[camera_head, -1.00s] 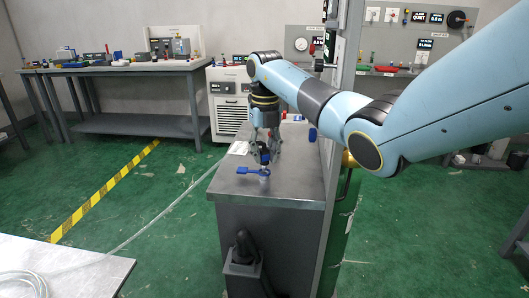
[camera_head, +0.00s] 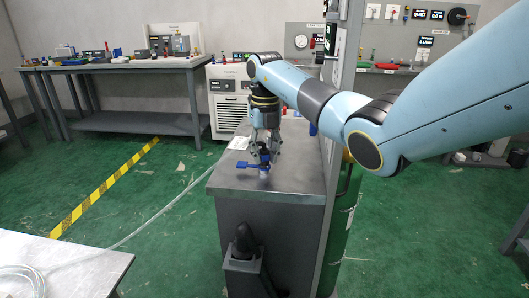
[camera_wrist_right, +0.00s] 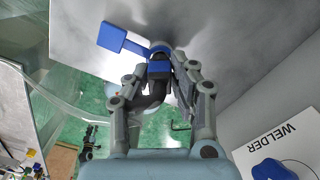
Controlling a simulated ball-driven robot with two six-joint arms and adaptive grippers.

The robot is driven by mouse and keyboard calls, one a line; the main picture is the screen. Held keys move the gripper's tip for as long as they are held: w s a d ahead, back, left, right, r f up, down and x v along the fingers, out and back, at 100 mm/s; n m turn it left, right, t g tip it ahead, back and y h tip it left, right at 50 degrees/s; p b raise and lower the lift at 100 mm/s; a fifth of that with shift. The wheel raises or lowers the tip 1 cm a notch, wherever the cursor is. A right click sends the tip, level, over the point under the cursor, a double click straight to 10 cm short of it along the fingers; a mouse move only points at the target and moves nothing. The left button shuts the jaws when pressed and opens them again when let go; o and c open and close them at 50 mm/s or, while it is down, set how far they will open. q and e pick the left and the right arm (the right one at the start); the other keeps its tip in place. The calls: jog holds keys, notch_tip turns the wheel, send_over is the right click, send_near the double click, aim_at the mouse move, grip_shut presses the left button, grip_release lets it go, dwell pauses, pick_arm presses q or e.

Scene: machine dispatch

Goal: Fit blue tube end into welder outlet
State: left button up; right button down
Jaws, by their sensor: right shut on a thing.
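The welder cabinet (camera_head: 228,180) stands in the middle of the head view. On its grey top, near the front, is the outlet (camera_head: 264,173), a short pale fitting with a flat blue lever (camera_head: 247,164) pointing left. The lever also shows in the right wrist view (camera_wrist_right: 122,38). My right gripper (camera_head: 265,153) points down just above the outlet. It is shut on the blue tube end (camera_wrist_right: 159,70), a blue collar with a dark curved part behind it. The tube end is at or just over the outlet; contact and seating are hidden. My left gripper is out of view.
A white card lettered WELDER (camera_wrist_right: 282,148) lies beside the gripper in the wrist view. A grey post (camera_head: 338,130) stands at the cabinet's right. A black holder (camera_head: 243,255) is on its front. A clear hose (camera_head: 165,215) crosses the floor from the pale table (camera_head: 75,255).

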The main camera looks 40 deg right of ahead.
jog(key=shift+f, duration=0.35)
jog(key=shift+r, duration=0.1)
jog(key=c, duration=1)
grip_release()
jog(key=shift+c, duration=0.2)
jog(key=shift+o, duration=0.4)
jog(key=o, duration=0.3)
jog(key=shift+r, duration=0.1)
jog(key=shift+r+p, duration=2.25)
jog(key=shift+r, duration=0.65)
